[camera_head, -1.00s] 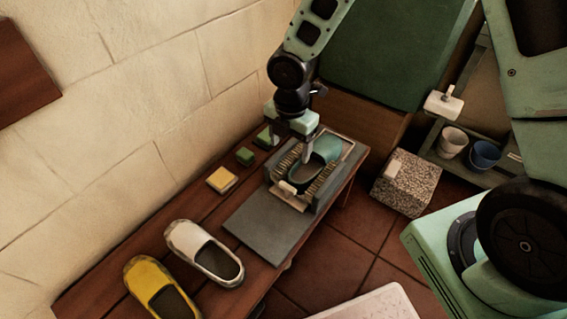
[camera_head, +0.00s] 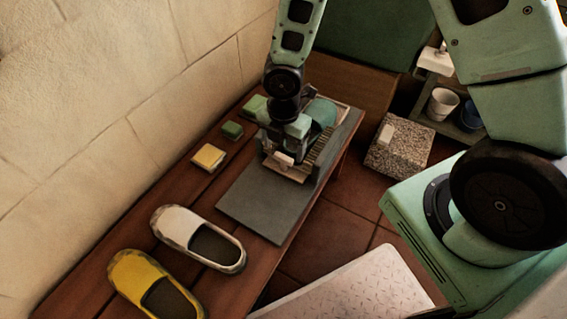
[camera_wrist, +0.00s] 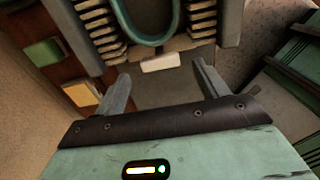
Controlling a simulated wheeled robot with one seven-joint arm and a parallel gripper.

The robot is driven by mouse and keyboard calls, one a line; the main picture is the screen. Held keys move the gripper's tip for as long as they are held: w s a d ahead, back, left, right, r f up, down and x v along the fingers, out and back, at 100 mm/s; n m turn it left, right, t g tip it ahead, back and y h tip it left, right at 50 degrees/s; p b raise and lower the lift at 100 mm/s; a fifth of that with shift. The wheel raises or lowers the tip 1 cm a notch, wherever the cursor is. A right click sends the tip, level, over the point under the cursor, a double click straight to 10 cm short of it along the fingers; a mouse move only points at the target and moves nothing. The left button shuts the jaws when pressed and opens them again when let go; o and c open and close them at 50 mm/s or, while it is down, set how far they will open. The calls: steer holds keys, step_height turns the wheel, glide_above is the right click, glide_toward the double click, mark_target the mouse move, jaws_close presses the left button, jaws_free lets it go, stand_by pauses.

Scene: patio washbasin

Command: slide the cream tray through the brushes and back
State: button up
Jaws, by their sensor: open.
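The cream tray (camera_head: 344,107) lies in the grey brush frame on the bench, with a teal clog (camera_head: 322,112) on it. In the wrist view the clog's rounded end (camera_wrist: 152,42) lies between two rows of brushes (camera_wrist: 97,25). The tray's pale handle (camera_head: 283,159) sticks out at the near end; it also shows in the wrist view (camera_wrist: 160,62). My gripper (camera_wrist: 160,76) is open and empty, its two fingers spread on either side of the handle's line, the handle just ahead of the tips. In the head view my gripper (camera_head: 278,148) hides part of the tray and left brushes.
A bare grey plate (camera_head: 260,200) extends nearward from the frame. White (camera_head: 170,225) and yellow (camera_head: 130,270) clogs stand at the near left. A yellow sponge block (camera_head: 208,157) and green blocks (camera_head: 232,130) lie by the wall. A speckled block (camera_head: 410,155) stands at right.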

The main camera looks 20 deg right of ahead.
mark_target(284, 157)
step_height(284, 157, down, 5)
steer(key=shift+f+b, duration=0.15)
steer(key=shift+b, duration=0.7)
